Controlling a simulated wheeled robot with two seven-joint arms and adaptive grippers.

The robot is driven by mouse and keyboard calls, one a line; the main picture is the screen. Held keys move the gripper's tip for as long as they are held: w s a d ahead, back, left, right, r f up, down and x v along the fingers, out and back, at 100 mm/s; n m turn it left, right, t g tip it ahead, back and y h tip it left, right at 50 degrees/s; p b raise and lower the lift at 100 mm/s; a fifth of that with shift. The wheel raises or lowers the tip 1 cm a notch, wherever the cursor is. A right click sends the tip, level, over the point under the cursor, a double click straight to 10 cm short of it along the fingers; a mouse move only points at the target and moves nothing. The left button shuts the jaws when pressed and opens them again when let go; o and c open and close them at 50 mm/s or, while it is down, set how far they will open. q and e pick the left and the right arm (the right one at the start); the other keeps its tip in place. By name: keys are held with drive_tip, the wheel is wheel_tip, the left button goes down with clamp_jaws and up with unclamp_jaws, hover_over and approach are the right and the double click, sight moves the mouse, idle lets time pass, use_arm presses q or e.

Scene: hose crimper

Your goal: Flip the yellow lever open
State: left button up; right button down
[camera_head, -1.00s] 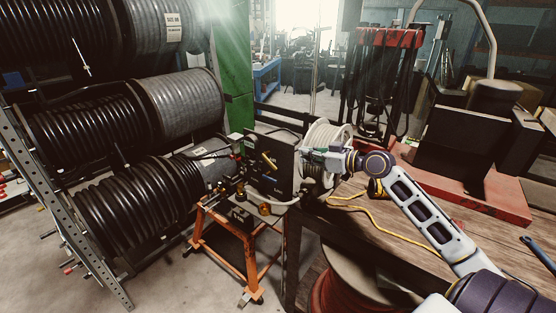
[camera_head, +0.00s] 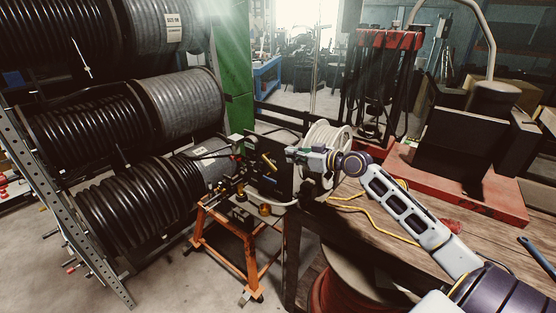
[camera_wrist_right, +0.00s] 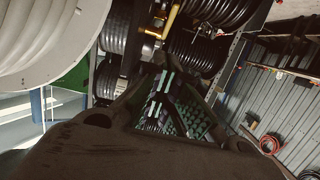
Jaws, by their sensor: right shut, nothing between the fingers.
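The yellow lever (camera_head: 269,162) sits on the front of the dark crimper box (camera_head: 272,184), tilted, on the orange stand. It also shows at the top of the right wrist view as a yellow bar (camera_wrist_right: 172,20). My right gripper (camera_head: 291,153) is shut and empty, just right of the lever and above the box's right side. In the head view a small gap seems to separate them; contact cannot be made out. In the right wrist view the green-padded fingers (camera_wrist_right: 172,100) lie below the yellow bar. My left gripper is not in view.
A white hose reel (camera_head: 328,138) stands right behind my right gripper. Racks of black hose (camera_head: 90,130) fill the left. The wooden bench (camera_head: 465,237) with a yellow cable (camera_head: 385,228) lies right. The orange stand (camera_head: 245,262) is on open floor.

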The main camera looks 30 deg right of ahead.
drive_tip(key=w+a+f+p, duration=0.2)
drive_tip(key=w+f, duration=0.2)
drive_tip(key=w, duration=0.2)
drive_tip(key=shift+a+f, duration=0.2)
drive_tip(key=shift+a, duration=0.05)
idle(0.4)
idle(0.3)
